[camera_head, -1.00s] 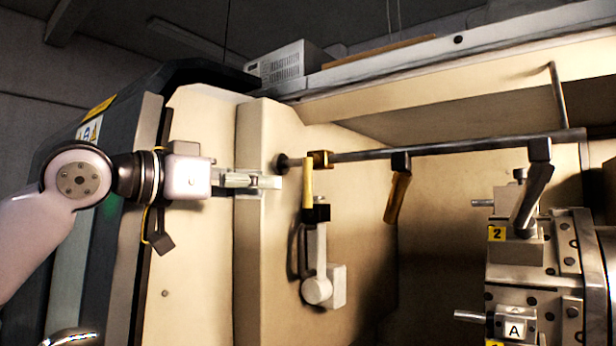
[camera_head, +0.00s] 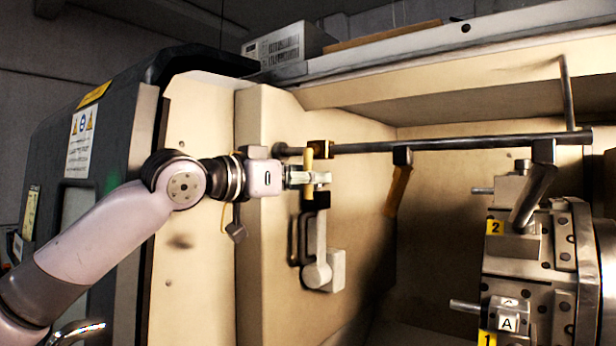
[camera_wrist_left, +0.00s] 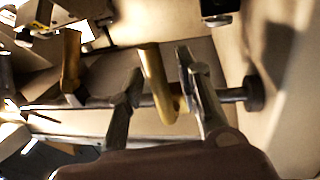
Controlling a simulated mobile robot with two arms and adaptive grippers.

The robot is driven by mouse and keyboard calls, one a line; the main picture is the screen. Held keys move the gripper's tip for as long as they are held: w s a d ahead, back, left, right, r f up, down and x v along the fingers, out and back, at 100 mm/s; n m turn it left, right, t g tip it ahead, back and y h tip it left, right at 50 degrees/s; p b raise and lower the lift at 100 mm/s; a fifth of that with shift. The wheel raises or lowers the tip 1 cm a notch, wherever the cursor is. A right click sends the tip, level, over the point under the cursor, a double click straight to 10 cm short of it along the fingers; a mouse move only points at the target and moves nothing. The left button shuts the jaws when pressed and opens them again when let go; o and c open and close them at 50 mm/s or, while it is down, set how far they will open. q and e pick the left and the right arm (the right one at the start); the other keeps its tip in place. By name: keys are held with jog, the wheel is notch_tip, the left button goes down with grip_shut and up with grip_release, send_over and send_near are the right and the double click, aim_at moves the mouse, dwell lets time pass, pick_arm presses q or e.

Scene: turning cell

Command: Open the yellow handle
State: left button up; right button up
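The yellow handle (camera_head: 309,161) hangs down from the left end of a horizontal pipe (camera_head: 450,143). My left gripper (camera_head: 318,178) reaches in from the left at the handle's lower part. In the left wrist view the yellow handle (camera_wrist_left: 155,78) lies between the two fingers of my left gripper (camera_wrist_left: 158,72). The fingers stand apart, with visible gaps on both sides of the handle. The handle appears closer to the right finger in that view. My right gripper is not in view.
A second, brownish-yellow handle (camera_head: 398,188) hangs farther right on the pipe. A grey lever fitting (camera_head: 319,265) sits on the cream wall just below my left gripper. A metal turret (camera_head: 530,265) stands at the right. The recess between has free room.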

pick_arm(q)
grip_shut()
dwell(0.7)
